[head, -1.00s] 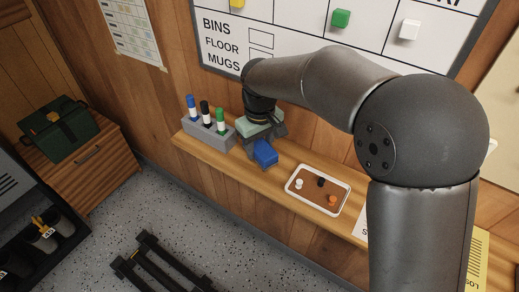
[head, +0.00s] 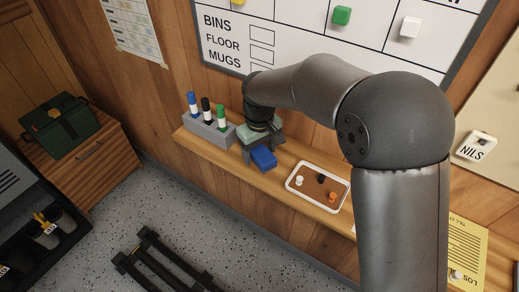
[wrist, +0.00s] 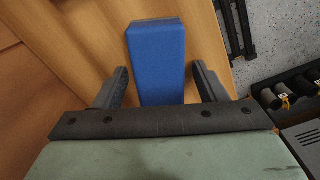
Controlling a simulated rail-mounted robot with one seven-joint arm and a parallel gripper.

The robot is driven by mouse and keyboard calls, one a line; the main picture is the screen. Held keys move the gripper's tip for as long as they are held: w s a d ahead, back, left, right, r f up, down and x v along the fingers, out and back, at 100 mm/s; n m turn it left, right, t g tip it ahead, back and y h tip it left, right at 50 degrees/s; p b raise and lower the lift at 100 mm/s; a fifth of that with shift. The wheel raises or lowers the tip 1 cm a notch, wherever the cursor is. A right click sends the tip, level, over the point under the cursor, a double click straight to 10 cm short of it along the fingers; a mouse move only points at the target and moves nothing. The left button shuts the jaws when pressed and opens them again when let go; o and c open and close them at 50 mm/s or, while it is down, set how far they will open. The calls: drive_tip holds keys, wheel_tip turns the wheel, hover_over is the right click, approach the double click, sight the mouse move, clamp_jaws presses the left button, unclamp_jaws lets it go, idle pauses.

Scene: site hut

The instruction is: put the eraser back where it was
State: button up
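The eraser (head: 264,157) is a blue block at the shelf, between the grey marker holder and the white-rimmed tray. In the wrist view the eraser (wrist: 157,55) lies lengthwise between the fingers of my gripper (wrist: 158,68). A narrow gap shows on each side of it, so the fingers are open around it and do not appear to touch it. In the head view my gripper (head: 262,143) is low over the shelf and hides the eraser's back part. The eraser looks flat on the wood; its underside is hidden.
The wooden shelf (head: 282,181) carries the marker holder (head: 207,131) with three markers, close left of my gripper. The tray (head: 307,201) with small pieces stands to the right. The whiteboard (head: 300,45) hangs behind.

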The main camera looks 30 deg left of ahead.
sight(260, 150)
wheel_tip(260, 150, up, 12)
drive_tip(key=shift+b, duration=0.3)
drive_tip(key=shift+r, duration=0.1)
drive_tip(key=w+d+m, duration=0.2)
drive_tip(key=d+m, duration=0.3)
drive_tip(key=d, duration=1.7)
drive_tip(key=s+d+f+m, duration=0.3)
drive_tip(key=s+d, duration=0.4)
drive_tip(key=d, duration=0.3)
drive_tip(key=s+d+f+m, duration=0.3)
drive_tip(key=s+d+m, duration=0.2)
drive_tip(key=d, duration=0.5)
drive_tip(key=shift+s+d, duration=0.4)
drive_tip(key=shift+s, duration=0.8)
